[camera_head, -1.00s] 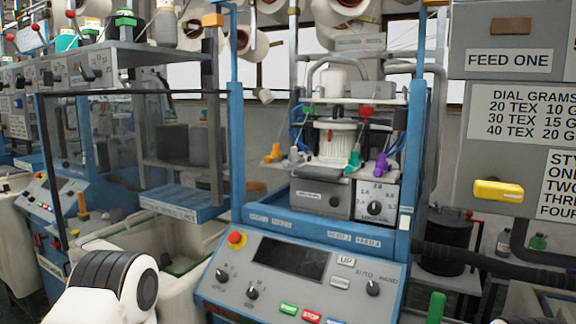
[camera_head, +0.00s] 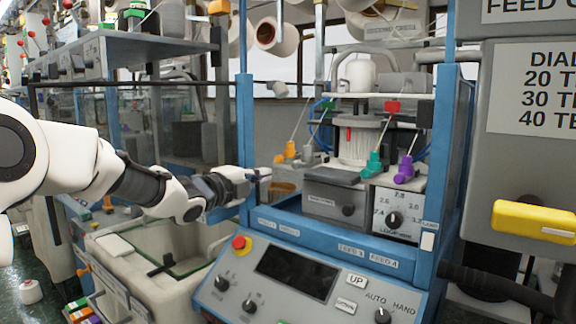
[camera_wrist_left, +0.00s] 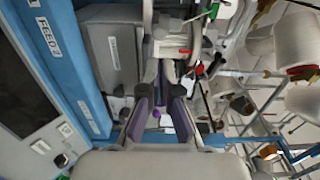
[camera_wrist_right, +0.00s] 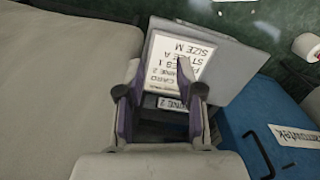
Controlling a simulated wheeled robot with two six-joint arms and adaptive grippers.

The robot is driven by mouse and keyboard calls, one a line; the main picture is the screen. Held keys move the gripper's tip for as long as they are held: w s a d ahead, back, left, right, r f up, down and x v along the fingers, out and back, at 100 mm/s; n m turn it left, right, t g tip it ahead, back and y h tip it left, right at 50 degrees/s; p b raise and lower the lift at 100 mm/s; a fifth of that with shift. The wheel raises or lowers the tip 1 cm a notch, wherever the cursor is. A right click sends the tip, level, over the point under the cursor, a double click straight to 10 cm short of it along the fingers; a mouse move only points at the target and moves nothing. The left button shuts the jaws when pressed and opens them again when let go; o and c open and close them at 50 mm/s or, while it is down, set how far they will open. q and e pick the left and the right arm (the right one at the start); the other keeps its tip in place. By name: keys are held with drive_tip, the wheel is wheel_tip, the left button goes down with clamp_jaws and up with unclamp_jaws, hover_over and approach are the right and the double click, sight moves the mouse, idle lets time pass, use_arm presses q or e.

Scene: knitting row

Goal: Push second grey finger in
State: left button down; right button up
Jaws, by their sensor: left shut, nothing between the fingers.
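On the knitting machine, a small grey finger (camera_head: 307,154) stands between the orange finger (camera_head: 287,152) and the machine's white cylinder. It is small and partly hard to make out. My left gripper (camera_head: 266,173) is shut and empty, just left of and below the orange and grey fingers, apart from them as far as I can tell. In the left wrist view its fingertips (camera_wrist_left: 159,78) point at the machine head. My right gripper (camera_wrist_right: 163,88) shows only in its wrist view, open, with a lettered card (camera_wrist_right: 183,55) beyond its fingers.
A teal finger (camera_head: 374,164) and a purple finger (camera_head: 405,168) stand right of the cylinder, above the dial box (camera_head: 398,212). Blue posts frame the machine. The control panel (camera_head: 300,280) lies in front, and a pale bin (camera_head: 150,265) stands below my left arm.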

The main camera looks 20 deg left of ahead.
sight(294, 166)
use_arm(q)
drive_tip(key=p+x, duration=0.3)
drive_tip(key=x, duration=0.5)
drive_tip(key=shift+w+d, duration=0.2)
drive_tip(key=shift+w, duration=0.15)
drive_tip(key=shift+w+d+f, duration=0.15)
drive_tip(key=shift+w+d, duration=0.1)
drive_tip(key=shift+w, duration=0.25)
